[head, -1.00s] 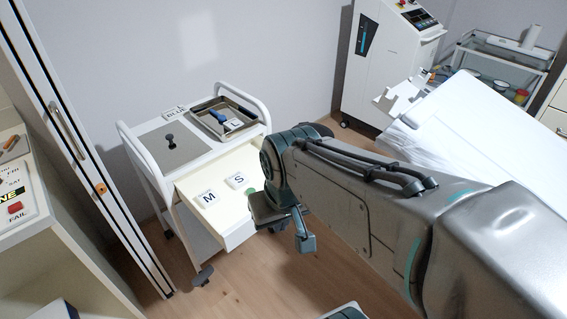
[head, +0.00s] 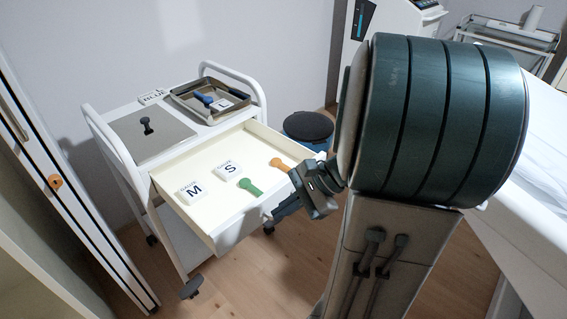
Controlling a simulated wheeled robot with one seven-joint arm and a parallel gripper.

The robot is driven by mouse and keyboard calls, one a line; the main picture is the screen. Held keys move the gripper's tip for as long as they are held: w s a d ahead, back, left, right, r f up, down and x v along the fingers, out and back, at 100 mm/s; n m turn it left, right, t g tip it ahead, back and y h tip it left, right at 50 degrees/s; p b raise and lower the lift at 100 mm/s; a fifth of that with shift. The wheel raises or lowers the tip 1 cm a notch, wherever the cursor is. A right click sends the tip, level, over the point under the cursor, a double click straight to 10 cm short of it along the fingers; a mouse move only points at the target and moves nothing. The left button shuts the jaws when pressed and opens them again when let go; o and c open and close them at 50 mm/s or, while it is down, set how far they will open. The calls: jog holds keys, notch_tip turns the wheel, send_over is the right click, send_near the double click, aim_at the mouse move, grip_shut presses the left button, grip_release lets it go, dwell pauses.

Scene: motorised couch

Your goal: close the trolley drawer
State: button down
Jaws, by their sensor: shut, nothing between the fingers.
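The trolley (head: 163,216) is white and stands at the left of the head view. Its drawer (head: 218,229) is pulled out toward the front right. My gripper (head: 279,214) is shut and empty, at the right end of the drawer front. Whether it touches the drawer front I cannot tell. My arm hides the floor and couch to the right.
On the trolley top are a metal tray (head: 209,99) with a blue tool, a grey plate (head: 152,136) with a dark knob, and a BLUE label. The white couch (head: 545,150) is at right. Floor in front is clear.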

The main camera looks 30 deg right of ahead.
jog(key=d+f+m+t+h+b, duration=0.1)
jog(key=d+f+m+t+b, duration=0.6)
jog(key=d, duration=0.5)
jog(key=d+f+m+t+h+b, duration=0.2)
jog(key=d+f+m+t+b, duration=0.4)
jog(key=d+m, duration=0.4)
jog(key=w+a+r+n+b, duration=0.1)
jog(key=w+a+b, duration=0.2)
jog(key=w, duration=1)
jog(key=shift+w+a+r+t, duration=0.15)
jog(key=shift+w+a+t, duration=0.1)
jog(key=shift+a+t, duration=0.15)
jog(key=shift+d, duration=0.1)
